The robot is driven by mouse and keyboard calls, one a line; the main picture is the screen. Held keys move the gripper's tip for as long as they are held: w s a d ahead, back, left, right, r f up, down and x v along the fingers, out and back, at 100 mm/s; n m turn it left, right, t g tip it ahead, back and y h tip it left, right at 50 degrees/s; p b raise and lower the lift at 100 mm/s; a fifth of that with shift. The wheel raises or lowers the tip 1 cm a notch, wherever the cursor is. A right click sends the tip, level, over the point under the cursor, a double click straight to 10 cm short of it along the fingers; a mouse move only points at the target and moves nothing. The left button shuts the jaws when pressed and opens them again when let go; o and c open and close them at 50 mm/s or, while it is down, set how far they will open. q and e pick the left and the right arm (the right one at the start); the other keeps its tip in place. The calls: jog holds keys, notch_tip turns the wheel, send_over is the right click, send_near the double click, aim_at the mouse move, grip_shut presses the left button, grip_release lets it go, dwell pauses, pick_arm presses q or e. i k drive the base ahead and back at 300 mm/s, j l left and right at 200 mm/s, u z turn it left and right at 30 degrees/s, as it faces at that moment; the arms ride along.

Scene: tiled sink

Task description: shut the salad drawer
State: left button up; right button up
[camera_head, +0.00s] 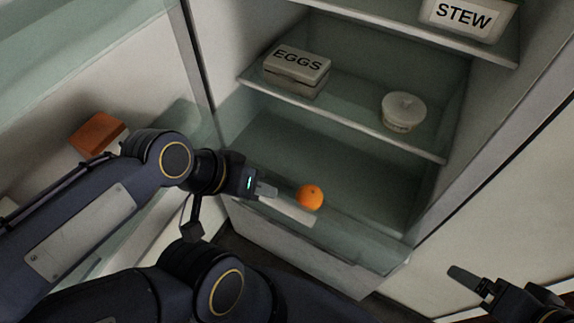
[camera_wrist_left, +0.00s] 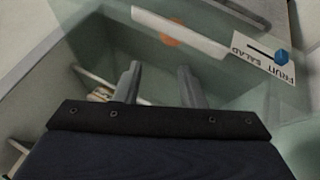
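The salad drawer (camera_head: 300,252) is at the bottom of the open fridge, with a pale front and greenish clear walls. How far it stands out is hard to tell. An orange (camera_head: 309,196) shows at the drawer beside a white strip (camera_head: 290,208). My left gripper (camera_head: 270,191) is just left of the orange, above the drawer area. In the left wrist view its fingers (camera_wrist_left: 160,84) are apart with nothing between them. That view also shows a "FRUIT SALAD" label (camera_wrist_left: 262,55) with a blue marker. My right gripper (camera_head: 478,284) is at lower right, partly cut off.
An egg box (camera_head: 296,72) and a lidded white pot (camera_head: 403,111) stand on the shelf above. A box marked STEW (camera_head: 466,16) is on the upper shelf. The open fridge door on the left holds an orange-brown block (camera_head: 97,133). The fridge's right wall bounds the space.

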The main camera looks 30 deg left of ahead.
aim_at(299, 214)
jog(key=l+u, duration=0.6)
jog(key=u, duration=0.2)
jog(key=l+u, duration=0.25)
jog(key=u, duration=0.15)
jog(key=k, duration=0.05)
